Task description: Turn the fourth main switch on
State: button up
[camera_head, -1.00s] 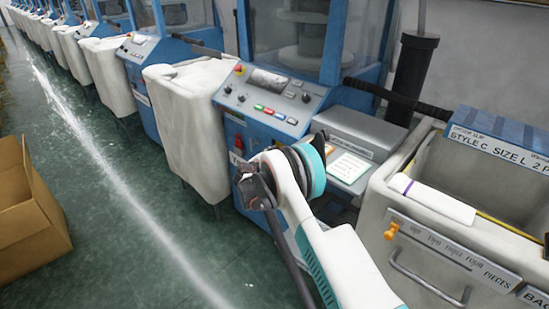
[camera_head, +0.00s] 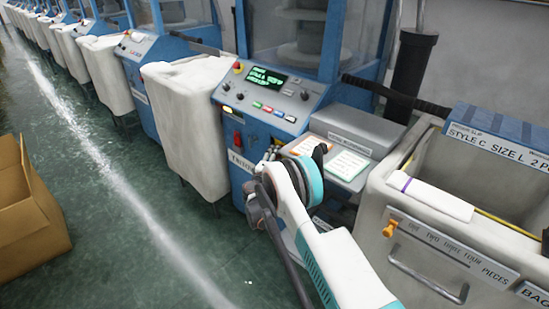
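The nearest blue knitting machine (camera_head: 226,140) stands at the centre. Its sloped control panel (camera_head: 300,103) has a lit display (camera_head: 263,79) with green text and a row of coloured buttons. A red switch (camera_head: 237,138) is on the machine's front below the panel, left of my arm. Its exact position is too small to read. A label below it is partly covered by my arm. My gripper (camera_head: 269,156) is at the end of my white and teal arm, in front of the machine, mostly hidden by the wrist. I cannot see its fingers clearly or any contact with the switch.
A white bin (camera_head: 185,125) stands left of the panel. Further machines recede to the upper left. A grey box (camera_head: 357,130) and a large pale bin (camera_head: 372,225) with an orange marker stand right. A cardboard box (camera_head: 30,215) lies left. The green aisle floor (camera_head: 120,220) is clear.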

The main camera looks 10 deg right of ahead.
jog(key=shift+f+m, duration=0.1)
jog(key=shift+m, duration=0.3)
jog(key=o, duration=1.1)
jog(key=shift+c, duration=0.2)
jog(key=v, duration=1.2)
jog(key=shift+f, duration=0.15)
jog(key=shift+a, duration=0.1)
